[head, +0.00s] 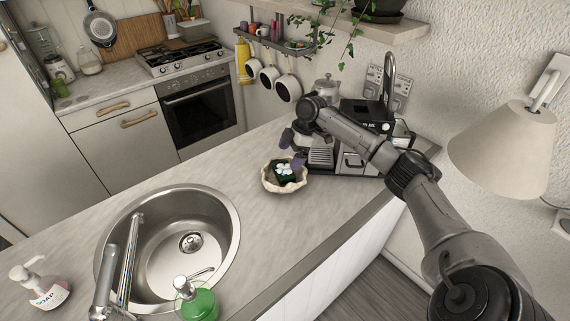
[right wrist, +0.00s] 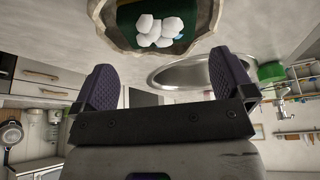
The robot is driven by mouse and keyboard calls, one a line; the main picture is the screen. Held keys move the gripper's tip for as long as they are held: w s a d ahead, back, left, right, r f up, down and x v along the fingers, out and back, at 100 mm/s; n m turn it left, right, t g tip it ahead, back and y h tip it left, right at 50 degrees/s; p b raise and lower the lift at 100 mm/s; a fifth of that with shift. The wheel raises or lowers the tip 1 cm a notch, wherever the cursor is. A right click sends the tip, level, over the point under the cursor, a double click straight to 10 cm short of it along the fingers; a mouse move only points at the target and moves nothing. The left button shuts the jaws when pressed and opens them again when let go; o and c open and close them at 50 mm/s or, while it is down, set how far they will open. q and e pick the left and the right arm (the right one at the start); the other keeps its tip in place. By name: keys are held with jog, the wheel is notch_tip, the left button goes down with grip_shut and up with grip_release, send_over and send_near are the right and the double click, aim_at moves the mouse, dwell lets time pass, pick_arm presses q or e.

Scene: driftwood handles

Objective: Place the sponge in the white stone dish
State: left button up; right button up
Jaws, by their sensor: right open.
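The dark green sponge (head: 280,180) with white pebble-like shapes on top lies inside the white stone dish (head: 269,187), which has a wavy rim and stands on the counter. My right gripper (head: 293,150) is just behind and above the dish in the head view, its purple fingertips apart. In the right wrist view, the open, empty fingers (right wrist: 166,80) are apart from the sponge (right wrist: 128,14) and the dish (right wrist: 95,22), which show at the top edge. The sponge's underside is hidden. My left gripper is not in view.
A coffee machine (head: 362,125) stands behind my right arm. A round sink (head: 215,215) with a tap is left of the dish. A green soap bottle (head: 198,304) and a white soap bottle (head: 42,291) stand near the front. The counter between sink and dish is clear.

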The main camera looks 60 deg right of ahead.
jog(key=shift+v, duration=2.35)
